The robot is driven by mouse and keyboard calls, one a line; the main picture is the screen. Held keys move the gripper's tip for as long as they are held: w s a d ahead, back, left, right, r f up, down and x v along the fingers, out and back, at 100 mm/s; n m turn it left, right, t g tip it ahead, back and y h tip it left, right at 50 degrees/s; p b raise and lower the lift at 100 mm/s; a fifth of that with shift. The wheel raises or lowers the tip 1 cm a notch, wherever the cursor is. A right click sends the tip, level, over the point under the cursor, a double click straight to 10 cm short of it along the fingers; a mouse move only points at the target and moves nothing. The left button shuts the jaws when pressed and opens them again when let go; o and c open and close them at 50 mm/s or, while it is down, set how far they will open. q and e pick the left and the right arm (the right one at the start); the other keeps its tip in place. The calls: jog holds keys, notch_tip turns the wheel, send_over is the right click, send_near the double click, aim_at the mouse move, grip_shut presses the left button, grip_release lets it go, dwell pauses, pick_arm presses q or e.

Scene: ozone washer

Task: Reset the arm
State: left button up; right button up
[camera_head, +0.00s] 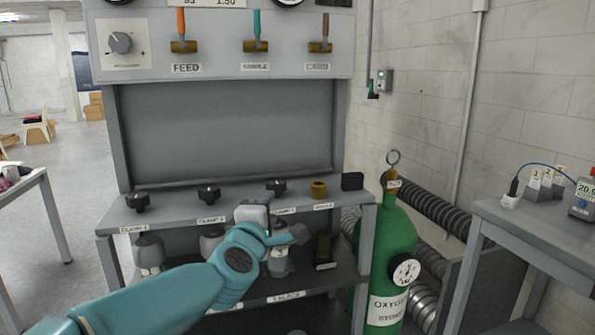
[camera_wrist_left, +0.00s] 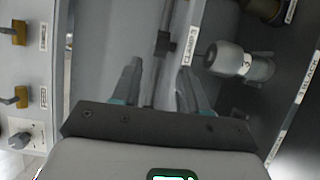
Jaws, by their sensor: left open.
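My left arm (camera_head: 150,302) is teal and comes in from the lower left of the head view. Its left gripper (camera_head: 286,236) is in front of the machine's shelf, near the clamp labels. In the left wrist view the two fingers of the gripper (camera_wrist_left: 160,78) are spread apart with nothing held between them. A black clamp knob (camera_wrist_left: 165,42) shows beyond the fingertips, apart from them. My wrist partly hides the shelf and a grey bottle-like part (camera_head: 212,243). My right gripper is not in view.
The grey machine (camera_head: 225,130) carries FEED, SAMPLE and CARD levers and a knob (camera_head: 120,42). Several black clamp knobs stand on its ledge. A green oxygen cylinder (camera_head: 393,240) stands right of it, before a side table (camera_head: 540,235). Open floor (camera_head: 75,165) lies left.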

pick_arm(q)
notch_tip(320, 180, down, 14)
jog(key=a+m+g+p, duration=0.2)
jog(key=m+g+p, duration=0.1)
jog(key=m+g, duration=0.1)
jog(key=s+a+f+m+g+p, duration=0.25)
jog(key=s+f, duration=0.25)
jog(key=f, duration=0.4)
jog(key=s+a+f+m+g+p, duration=0.1)
jog(key=s+f+m+g+p, duration=0.15)
jog(key=s+f, duration=0.5)
jog(key=s+f+m+g+p, duration=0.2)
jog(key=s+f+g, duration=0.2)
jog(key=s, duration=0.9)
jog(key=s+f+m+g+h+p, duration=0.1)
jog(key=s+f+m+g+p, duration=0.2)
jog(key=s+f, duration=0.4)
jog(key=s+g, duration=0.1)
jog(key=s, duration=0.5)
jog(key=shift+a+m, duration=0.2)
jog(key=shift+m, duration=0.1)
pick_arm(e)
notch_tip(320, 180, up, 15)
